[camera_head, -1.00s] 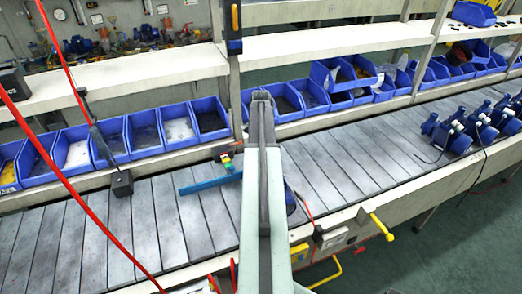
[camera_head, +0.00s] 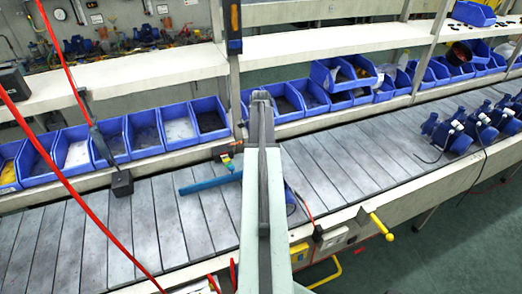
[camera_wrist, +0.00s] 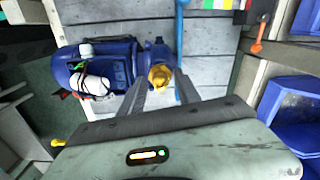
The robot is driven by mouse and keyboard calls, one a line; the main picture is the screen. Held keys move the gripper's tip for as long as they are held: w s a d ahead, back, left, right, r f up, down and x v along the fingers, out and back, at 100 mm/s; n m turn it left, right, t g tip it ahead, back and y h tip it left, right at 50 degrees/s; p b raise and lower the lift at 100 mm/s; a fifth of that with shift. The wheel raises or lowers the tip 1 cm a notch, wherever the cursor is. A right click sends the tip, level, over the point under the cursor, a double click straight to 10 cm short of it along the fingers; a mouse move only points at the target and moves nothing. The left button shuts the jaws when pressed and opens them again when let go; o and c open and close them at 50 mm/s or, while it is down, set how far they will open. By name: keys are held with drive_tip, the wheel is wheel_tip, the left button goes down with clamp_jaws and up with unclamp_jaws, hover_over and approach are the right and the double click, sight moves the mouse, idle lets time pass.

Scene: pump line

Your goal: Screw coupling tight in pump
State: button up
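A blue pump (camera_wrist: 110,68) lies on the grey slatted conveyor in the wrist view. A yellow, brass-like coupling (camera_wrist: 160,77) sits at the pump's right end, facing the camera. My gripper (camera_wrist: 161,80) has its two grey fingers apart, one on each side of the coupling. The fingertips are very close to the coupling's sides; I cannot tell whether they touch it. In the head view my arm hides most of this pump, and only a small blue part (camera_head: 290,200) shows right of the arm. The gripper is hidden there.
Slatted conveyor (camera_head: 340,160) runs across the view. A blue bar (camera_head: 205,183) lies over it left of my arm. Several blue pumps (camera_head: 485,130) stand at the right. Blue bins (camera_head: 110,140) line the back. A red cable (camera_head: 85,215) hangs at the left.

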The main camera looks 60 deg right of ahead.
drive_tip(key=shift+n, duration=2.3)
clamp_jaws()
drive_tip(key=shift+m, duration=1.7)
drive_tip(key=shift+m, duration=0.6)
drive_tip(key=shift+o, duration=1.9)
unclamp_jaws()
drive_tip(key=shift+r, duration=0.1)
